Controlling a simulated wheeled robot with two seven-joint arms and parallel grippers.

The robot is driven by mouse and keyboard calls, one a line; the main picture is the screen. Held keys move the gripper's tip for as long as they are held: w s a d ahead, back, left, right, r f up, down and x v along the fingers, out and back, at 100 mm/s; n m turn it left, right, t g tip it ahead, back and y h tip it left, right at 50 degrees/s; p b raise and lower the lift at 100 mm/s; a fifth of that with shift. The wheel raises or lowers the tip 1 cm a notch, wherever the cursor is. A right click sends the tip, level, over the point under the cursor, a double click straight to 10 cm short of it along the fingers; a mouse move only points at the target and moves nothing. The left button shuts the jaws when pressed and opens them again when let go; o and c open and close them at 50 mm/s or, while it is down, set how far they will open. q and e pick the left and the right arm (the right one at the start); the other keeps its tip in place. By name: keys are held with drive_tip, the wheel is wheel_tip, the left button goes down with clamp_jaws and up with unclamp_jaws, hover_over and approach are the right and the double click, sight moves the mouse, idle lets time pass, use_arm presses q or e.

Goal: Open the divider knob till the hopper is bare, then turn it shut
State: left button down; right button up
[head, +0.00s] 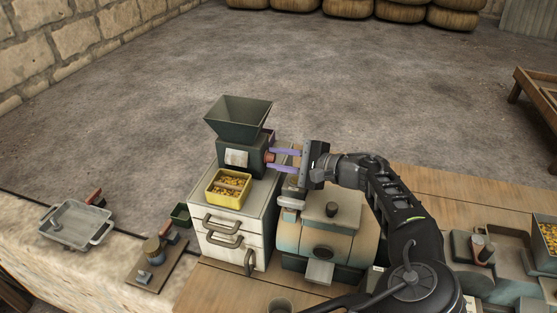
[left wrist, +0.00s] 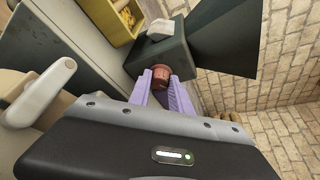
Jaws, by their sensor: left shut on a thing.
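The dark green hopper (head: 238,117) flares open on top of the divider body (head: 256,150), which stands on a white drawer cabinet (head: 246,220). I see no grain on its visible inner walls; its bottom is hidden. The red-brown divider knob (head: 268,158) is on the body's right side. My left gripper (head: 273,160) reaches it from the right, its purple fingers shut on the knob. The left wrist view shows the knob (left wrist: 160,76) between the fingertips. A yellow bin (head: 213,196) with yellow grain stands in front of the divider. My right gripper is not in view.
A beige rounded machine (head: 312,238) stands close to the right of the cabinet, below my left arm. A grey metal tray (head: 72,238) and a small board with a stamp-like tool (head: 152,250) lie to the left. Another machine with grain is at far right.

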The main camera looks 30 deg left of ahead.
use_arm(q)
drive_tip(key=c, duration=1.2)
unclamp_jaws()
drive_tip(key=shift+d, duration=0.5)
drive_tip(key=b+v, duration=0.1)
drive_tip(key=v, duration=0.5)
drive_tip(key=shift+d+r+b, duration=0.2)
drive_tip(key=shift+d+b, duration=0.15)
